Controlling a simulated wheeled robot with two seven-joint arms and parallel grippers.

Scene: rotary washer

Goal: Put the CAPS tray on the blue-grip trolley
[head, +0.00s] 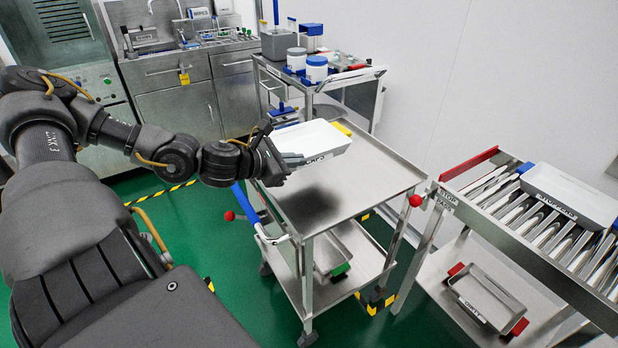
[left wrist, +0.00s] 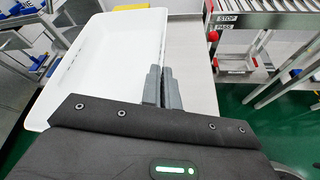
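My left gripper (head: 284,160) is shut on the near rim of the white CAPS tray (head: 312,138), whose label faces me. The tray has a yellow end at its far right and is held level over the blue-grip trolley. A dark shadow on the bare trolley top (head: 375,185) below shows a gap. The trolley's blue grip (head: 245,203) is at its left end. In the left wrist view the fingers (left wrist: 162,88) close on the edge of the tray (left wrist: 100,65), beside the trolley top (left wrist: 190,50). My right gripper is not in view.
A roller conveyor (head: 500,208) at right carries a STOPPERS tray (head: 568,196); a red-handled tray (head: 487,298) lies beneath. Another tray (head: 345,245) is on the trolley's lower shelf. A second cart (head: 345,76) with tubs stands behind.

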